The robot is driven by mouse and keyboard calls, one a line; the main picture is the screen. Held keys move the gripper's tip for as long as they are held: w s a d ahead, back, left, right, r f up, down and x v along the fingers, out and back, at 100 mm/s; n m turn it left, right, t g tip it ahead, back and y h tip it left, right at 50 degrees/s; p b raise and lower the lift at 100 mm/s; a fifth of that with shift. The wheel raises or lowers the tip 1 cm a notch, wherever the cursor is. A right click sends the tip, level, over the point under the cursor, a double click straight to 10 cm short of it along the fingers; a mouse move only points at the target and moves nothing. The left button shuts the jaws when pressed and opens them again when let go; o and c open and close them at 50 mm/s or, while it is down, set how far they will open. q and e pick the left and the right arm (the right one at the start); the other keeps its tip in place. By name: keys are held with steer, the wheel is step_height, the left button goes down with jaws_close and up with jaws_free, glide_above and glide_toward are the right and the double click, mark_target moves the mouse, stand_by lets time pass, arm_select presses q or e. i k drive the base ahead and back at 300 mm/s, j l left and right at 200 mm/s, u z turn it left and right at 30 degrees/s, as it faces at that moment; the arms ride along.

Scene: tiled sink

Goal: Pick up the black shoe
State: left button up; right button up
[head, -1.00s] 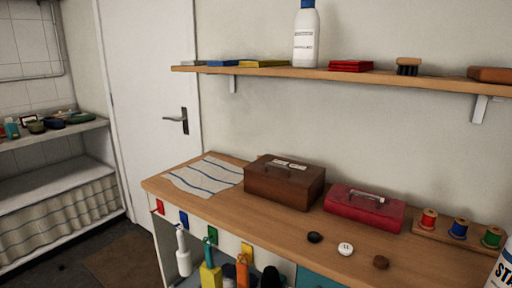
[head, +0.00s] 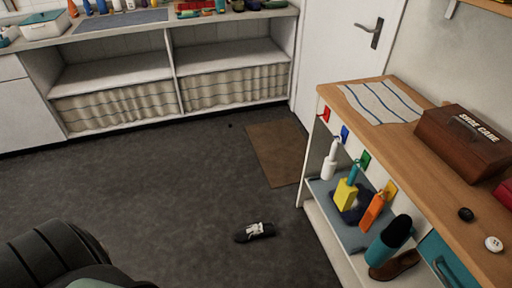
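A black shoe (head: 243,236) with a white patch, perhaps laces, on top lies on the dark floor left of the workbench, in the lower middle of the head view. It stands apart from the bench. Neither of my grippers is in view. A dark rounded part of my own body shows at the lower left, well apart from the shoe.
The wooden workbench (head: 398,138) stands on the right, with bottles and a brown shoe (head: 396,266) on its lower shelf. A brown mat (head: 272,152) lies by the door (head: 341,40). Curtained shelving (head: 116,72) lines the back. Floor around the shoe is clear.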

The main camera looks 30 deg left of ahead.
mark_target(250, 233)
steer(key=u, duration=0.95)
steer(key=i+j+z, duration=0.35)
steer(key=j, duration=0.2)
